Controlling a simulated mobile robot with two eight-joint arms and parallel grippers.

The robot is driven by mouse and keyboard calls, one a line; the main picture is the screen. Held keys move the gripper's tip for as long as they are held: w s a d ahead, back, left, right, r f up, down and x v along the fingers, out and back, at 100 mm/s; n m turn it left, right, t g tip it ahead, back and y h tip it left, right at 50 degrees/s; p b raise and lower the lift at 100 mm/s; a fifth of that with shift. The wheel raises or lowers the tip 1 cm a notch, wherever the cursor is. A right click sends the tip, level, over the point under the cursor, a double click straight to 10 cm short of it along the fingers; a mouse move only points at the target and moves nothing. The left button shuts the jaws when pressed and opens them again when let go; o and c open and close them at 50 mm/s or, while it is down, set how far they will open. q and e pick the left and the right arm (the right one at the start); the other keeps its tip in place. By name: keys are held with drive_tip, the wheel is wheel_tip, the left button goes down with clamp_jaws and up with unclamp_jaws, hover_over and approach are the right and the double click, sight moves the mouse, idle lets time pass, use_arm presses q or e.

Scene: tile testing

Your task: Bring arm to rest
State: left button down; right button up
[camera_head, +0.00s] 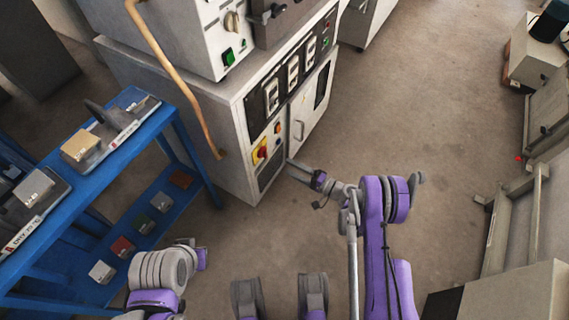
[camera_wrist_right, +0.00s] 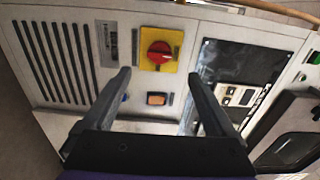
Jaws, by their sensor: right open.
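My right arm (camera_head: 374,240), purple and grey, reaches forward from the lower middle of the head view. Its gripper (camera_head: 296,169) is close to the lower front of a grey machine cabinet (camera_head: 205,115). In the right wrist view the gripper (camera_wrist_right: 158,80) is open, with nothing between its two dark fingers. Beyond the fingers are a red rotary switch (camera_wrist_right: 159,52) on a yellow plate and an orange button (camera_wrist_right: 156,98). I cannot tell whether the fingers touch the panel. My left arm (camera_head: 160,270) shows at the lower left; its gripper is not visible.
A blue rack (camera_head: 185,133) with tile samples such as a tan block (camera_head: 80,148) stands on the left. A long tan rod (camera_head: 172,70) hangs beside the cabinet. Metal frames (camera_head: 508,220) and a pale box (camera_head: 515,292) line the right. Floor (camera_head: 440,110) is clear between.

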drive_tip(key=shift+d, duration=0.1)
idle(0.5)
drive_tip(key=s+a+r+n+g+h, duration=0.1)
drive_tip(key=s+r+n+g+h, duration=0.2)
drive_tip(key=r, duration=0.5)
drive_tip(key=s+r+n+g+h, duration=0.1)
drive_tip(key=s+r+g+h, duration=0.15)
drive_tip(key=s+r, duration=0.4)
drive_tip(key=s+d+r+n+h, duration=0.1)
drive_tip(key=s+d+r+h, duration=0.15)
drive_tip(key=s, duration=0.55)
drive_tip(key=s+d+r+n+h, duration=0.15)
drive_tip(key=s+d+h, duration=0.25)
drive_tip(key=s, duration=0.4)
drive_tip(key=s+d+r+n+h, duration=0.1)
drive_tip(key=s+d+r+h, duration=0.25)
drive_tip(key=s, duration=0.35)
use_arm(q)
wheel_tip(320, 180, up, 28)
drive_tip(key=t+p, duration=0.1)
drive_tip(key=p, duration=2.3)
drive_tip(key=shift+w, duration=0.45)
use_arm(e)
wheel_tip(320, 180, up, 27)
drive_tip(key=w, duration=0.1)
drive_tip(key=shift+d+y, duration=0.15)
drive_tip(key=shift+y, duration=0.3)
